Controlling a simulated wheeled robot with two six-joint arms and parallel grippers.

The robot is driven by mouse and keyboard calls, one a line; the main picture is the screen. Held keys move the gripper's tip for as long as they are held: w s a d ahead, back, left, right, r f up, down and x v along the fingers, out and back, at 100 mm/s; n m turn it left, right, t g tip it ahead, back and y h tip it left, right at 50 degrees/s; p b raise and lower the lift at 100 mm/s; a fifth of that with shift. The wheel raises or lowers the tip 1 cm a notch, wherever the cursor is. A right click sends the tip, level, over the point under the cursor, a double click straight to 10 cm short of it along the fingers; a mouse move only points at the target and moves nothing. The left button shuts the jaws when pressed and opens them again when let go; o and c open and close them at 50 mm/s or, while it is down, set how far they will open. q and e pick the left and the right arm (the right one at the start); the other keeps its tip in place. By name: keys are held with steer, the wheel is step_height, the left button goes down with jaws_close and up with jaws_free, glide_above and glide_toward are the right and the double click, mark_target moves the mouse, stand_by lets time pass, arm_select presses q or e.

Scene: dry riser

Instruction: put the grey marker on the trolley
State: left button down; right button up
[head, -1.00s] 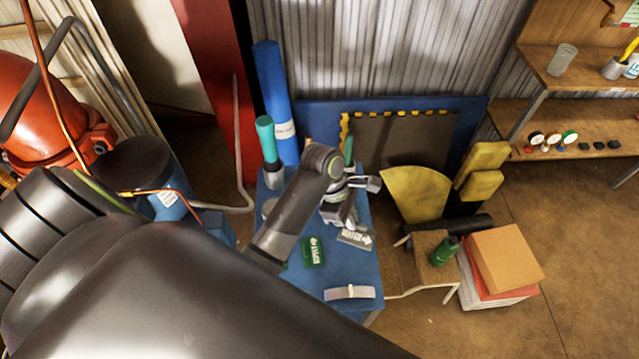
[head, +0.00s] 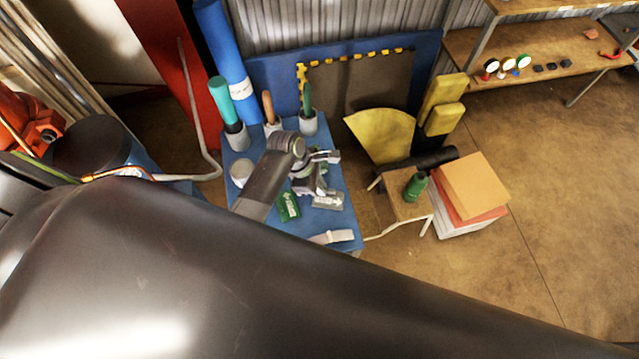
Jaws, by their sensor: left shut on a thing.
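The grey marker (head: 328,202), a small flat plate with a white arrow and lettering, shows in the head view at the right part of the blue trolley's top (head: 342,222). My left gripper (head: 319,186) is directly above the marker's far edge and is shut on it. The fingertips are partly hidden by the gripper's own body. I cannot tell whether the marker touches the blue top or is just above it. My right gripper is not in view.
On the blue top are a green marker (head: 289,206), a white strap-like piece (head: 332,237), a white round item (head: 241,172) and handled tools in cups (head: 308,122). A small stool with a green bottle (head: 416,186) and stacked boxes (head: 474,190) stand right. Floor is free further right.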

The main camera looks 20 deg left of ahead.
arm_select(q)
steer(key=c, duration=1.5)
jaws_free()
steer(key=shift+c, duration=0.2)
steer(key=w+v, duration=0.1)
steer(key=v, duration=1.1)
steer(key=shift+s, duration=0.45)
